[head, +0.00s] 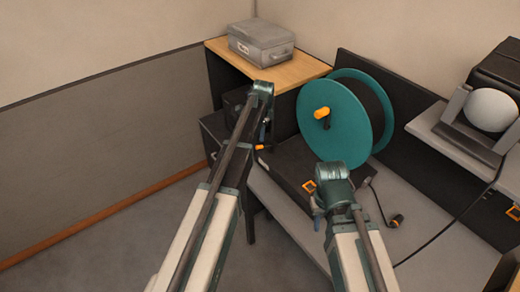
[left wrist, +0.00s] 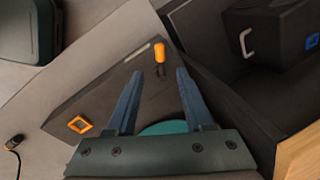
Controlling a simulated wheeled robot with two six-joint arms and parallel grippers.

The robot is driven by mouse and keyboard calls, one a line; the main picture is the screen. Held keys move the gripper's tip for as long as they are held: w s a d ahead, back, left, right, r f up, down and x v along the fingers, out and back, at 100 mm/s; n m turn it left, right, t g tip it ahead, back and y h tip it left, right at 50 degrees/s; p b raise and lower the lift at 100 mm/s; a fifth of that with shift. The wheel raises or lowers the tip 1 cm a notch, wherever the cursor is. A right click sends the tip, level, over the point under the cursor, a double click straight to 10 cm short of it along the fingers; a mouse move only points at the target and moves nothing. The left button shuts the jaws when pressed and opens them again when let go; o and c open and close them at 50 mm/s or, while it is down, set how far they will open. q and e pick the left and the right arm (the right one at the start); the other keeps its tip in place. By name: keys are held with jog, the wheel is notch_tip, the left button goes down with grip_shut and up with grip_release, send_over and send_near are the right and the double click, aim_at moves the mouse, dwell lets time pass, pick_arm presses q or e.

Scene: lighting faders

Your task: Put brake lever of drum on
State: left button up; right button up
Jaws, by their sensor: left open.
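The teal cable drum (head: 338,122) stands on a dark base box (head: 285,170), with an orange crank handle (head: 322,113) on its near face. The brake lever's orange grip (head: 259,147) shows at the box's left end, next to my left gripper (head: 264,132). In the left wrist view the orange grip (left wrist: 160,52) lies just beyond the two open fingertips of my left gripper (left wrist: 160,73), roughly in line with the gap. Contact with it cannot be made out. My right gripper (head: 318,222) is in front of the box, its fingers mostly hidden by its wrist.
A grey metal case (head: 260,43) sits on a wooden-topped cabinet (head: 300,72) behind. A dark case with a pale handle (left wrist: 265,35) is beside the box. A cable with a plug (head: 395,220) lies on the grey bench (head: 430,205). A white ball-shaped item (head: 490,108) is at right.

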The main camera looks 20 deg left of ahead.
aim_at(260, 147)
pick_arm(q)
jog(key=f+b, duration=0.2)
jog(key=f, duration=0.1)
jog(key=w+f+b, duration=0.1)
jog(key=f+b, duration=0.5)
jog(key=shift+w+a, duration=0.3)
jog(key=shift+a, duration=0.1)
jog(key=shift+c, duration=0.3)
grip_shut()
